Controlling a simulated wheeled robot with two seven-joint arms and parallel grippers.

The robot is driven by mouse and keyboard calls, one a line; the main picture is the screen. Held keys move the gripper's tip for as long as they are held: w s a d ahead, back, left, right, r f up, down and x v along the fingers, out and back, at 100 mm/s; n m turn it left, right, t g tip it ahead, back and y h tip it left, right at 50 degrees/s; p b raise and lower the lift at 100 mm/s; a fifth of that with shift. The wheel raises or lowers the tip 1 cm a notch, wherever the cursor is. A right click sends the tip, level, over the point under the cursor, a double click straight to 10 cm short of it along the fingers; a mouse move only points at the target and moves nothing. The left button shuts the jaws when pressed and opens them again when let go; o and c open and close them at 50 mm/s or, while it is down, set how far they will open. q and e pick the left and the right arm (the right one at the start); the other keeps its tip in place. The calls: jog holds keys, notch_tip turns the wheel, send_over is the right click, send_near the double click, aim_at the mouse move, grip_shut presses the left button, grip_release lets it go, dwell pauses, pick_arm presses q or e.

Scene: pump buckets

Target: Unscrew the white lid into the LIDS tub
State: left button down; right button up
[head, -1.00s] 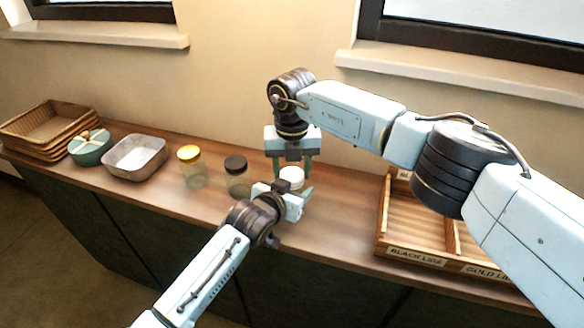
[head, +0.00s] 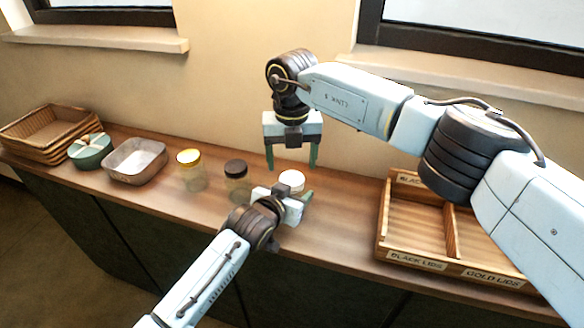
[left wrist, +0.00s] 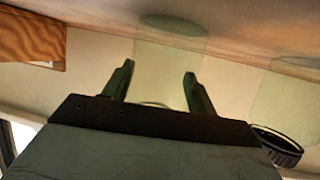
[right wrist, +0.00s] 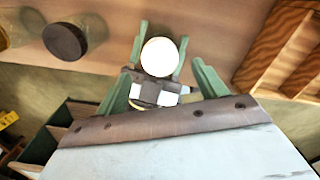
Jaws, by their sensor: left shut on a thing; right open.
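The clear jar with the white lid (head: 291,180) stands on the counter, its lid on top; the lid also shows in the right wrist view (right wrist: 160,57). My left gripper (head: 303,199) is shut on the jar's glass body (left wrist: 168,75) below the lid. My right gripper (head: 292,168) points down, open and empty, its fingertips above and to either side of the white lid, apart from it.
A black-lidded jar (head: 236,167) and a yellow-lidded jar (head: 189,157) stand left of the held jar. A green pot (head: 91,155) and wicker baskets (head: 28,150) are further left. A wooden tray (head: 383,220), labelled for black and gold lids, is at the right.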

pick_arm(q)
jog(key=shift+c, duration=1.9)
grip_release()
jog(key=shift+s, duration=0.1)
